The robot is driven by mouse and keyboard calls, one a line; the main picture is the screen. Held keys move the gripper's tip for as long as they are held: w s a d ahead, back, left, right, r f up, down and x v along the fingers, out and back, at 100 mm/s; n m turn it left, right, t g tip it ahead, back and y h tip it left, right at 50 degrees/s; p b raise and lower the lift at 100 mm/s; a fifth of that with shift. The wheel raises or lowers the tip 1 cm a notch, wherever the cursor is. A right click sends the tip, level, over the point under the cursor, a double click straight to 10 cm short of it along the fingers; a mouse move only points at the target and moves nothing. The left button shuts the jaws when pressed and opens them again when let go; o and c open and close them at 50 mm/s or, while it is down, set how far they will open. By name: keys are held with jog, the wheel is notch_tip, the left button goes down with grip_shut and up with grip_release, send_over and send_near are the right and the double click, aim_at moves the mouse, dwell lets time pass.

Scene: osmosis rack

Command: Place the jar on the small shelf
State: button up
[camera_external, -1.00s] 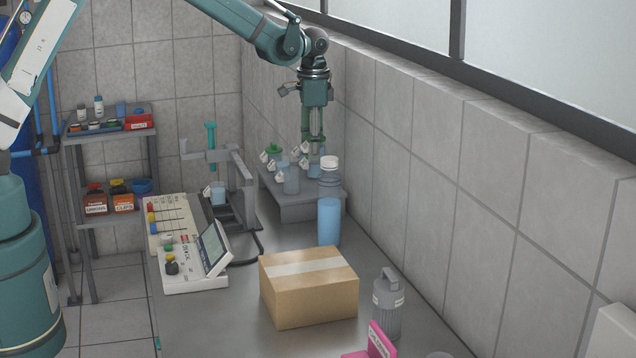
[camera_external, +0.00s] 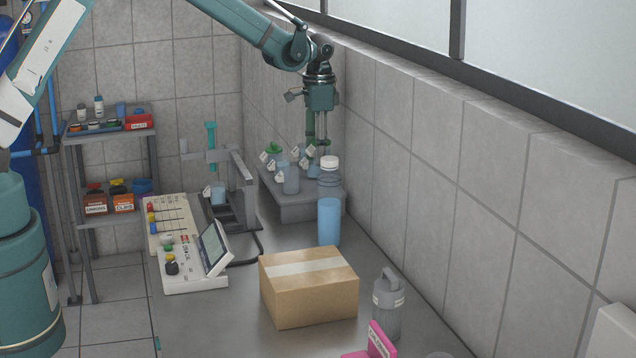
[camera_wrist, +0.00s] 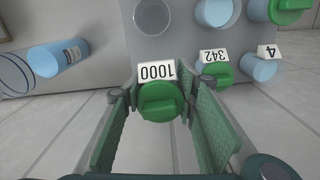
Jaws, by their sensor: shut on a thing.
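In the wrist view a jar with a green lid and a white tag reading 1000 (camera_wrist: 160,103) sits between the fingers of my gripper (camera_wrist: 158,88). My gripper is shut on this jar. In the external view my gripper (camera_external: 317,150) points down over the right part of the small grey shelf (camera_external: 300,211) at the back of the bench. The held jar is hard to make out there among the fingers and the other jars. I cannot tell whether its base touches the shelf.
Several tagged jars stand on the shelf, including one tagged 342 (camera_wrist: 217,70) beside the held jar. A blue bottle with a white cap (camera_external: 329,220) stands in front of the shelf. A cardboard box (camera_external: 309,295) is nearer. The tiled wall (camera_external: 405,185) is close at right.

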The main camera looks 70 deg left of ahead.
jog(key=shift+f, duration=1.65)
jog(key=shift+f, duration=1.85)
jog(key=shift+f, duration=0.1)
jog(key=o, duration=0.8)
jog(key=shift+o, duration=0.4)
notch_tip(320, 180, up, 12)
jog(key=shift+r, duration=0.15)
